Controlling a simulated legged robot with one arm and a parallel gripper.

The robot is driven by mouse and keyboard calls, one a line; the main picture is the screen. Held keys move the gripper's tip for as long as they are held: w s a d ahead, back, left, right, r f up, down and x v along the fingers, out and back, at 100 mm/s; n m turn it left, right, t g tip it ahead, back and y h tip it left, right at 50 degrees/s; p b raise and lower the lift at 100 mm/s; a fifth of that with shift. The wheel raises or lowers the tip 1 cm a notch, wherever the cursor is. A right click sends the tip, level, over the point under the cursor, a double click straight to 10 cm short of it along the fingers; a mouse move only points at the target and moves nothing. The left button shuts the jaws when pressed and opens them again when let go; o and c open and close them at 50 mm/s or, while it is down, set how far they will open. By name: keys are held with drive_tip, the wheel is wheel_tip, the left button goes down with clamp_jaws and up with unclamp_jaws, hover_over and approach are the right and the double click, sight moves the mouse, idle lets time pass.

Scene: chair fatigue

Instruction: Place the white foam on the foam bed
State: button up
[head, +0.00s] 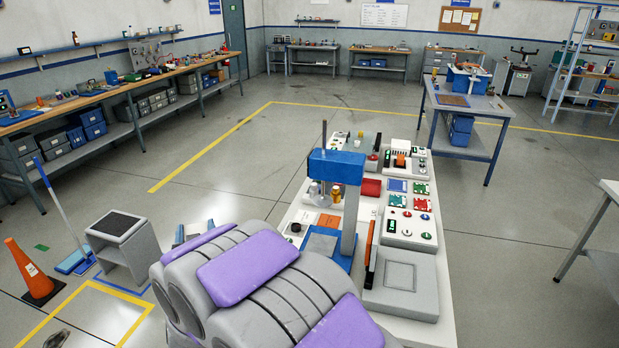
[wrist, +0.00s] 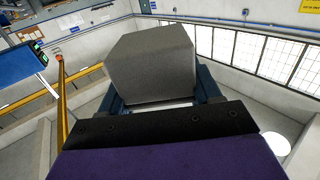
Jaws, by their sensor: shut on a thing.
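My gripper (wrist: 158,88) shows in the wrist view, with its dark blue fingers on either side of a pale grey block (wrist: 152,62), which appears to be the white foam. It is shut on the block and holds it in front of the dark palm. I cannot tell which of these is the foam bed.
The white table (head: 445,310) carries several red, green and white parts and a panel with buttons (head: 409,229). A grey stool (head: 124,243) and an orange cone (head: 33,270) stand on the floor at left. Open floor (head: 215,190) lies left of the table.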

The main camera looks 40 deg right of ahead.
drive_tip(key=s+d+f+m+g+h+b, duration=0.1)
drive_tip(key=s+d+f+m+g+h, duration=0.2)
drive_tip(key=f, duration=0.7)
drive_tip(key=s+d+f+m+g+h+b, duration=0.1)
drive_tip(key=s+d+f+m+h, duration=0.15)
drive_tip(key=d+f, duration=0.5)
drive_tip(key=s+d+f+m+g+h+b, duration=0.1)
drive_tip(key=s+d+f+m+g+h, duration=0.2)
drive_tip(key=f, duration=0.8)
drive_tip(key=shift+n+t+h, duration=0.25)
drive_tip(key=shift+n+t, duration=0.15)
drive_tip(key=shift+n, duration=0.25)
drive_tip(key=w+d+b, duration=0.1)
drive_tip(key=w, duration=0.4)
drive_tip(key=w+d+f+b, duration=0.1)
drive_tip(key=w, duration=0.5)
drive_tip(key=w+d, duration=0.1)
drive_tip(key=w, duration=0.4)
drive_tip(key=shift+w+d+f+b, duration=0.15)
drive_tip(key=shift+w+f+b, duration=0.15)
drive_tip(key=shift+f+b, duration=0.75)
drive_tip(key=shift+f, duration=1.15)
drive_tip(key=shift+r, duration=0.1)
drive_tip(key=o, duration=1.1)
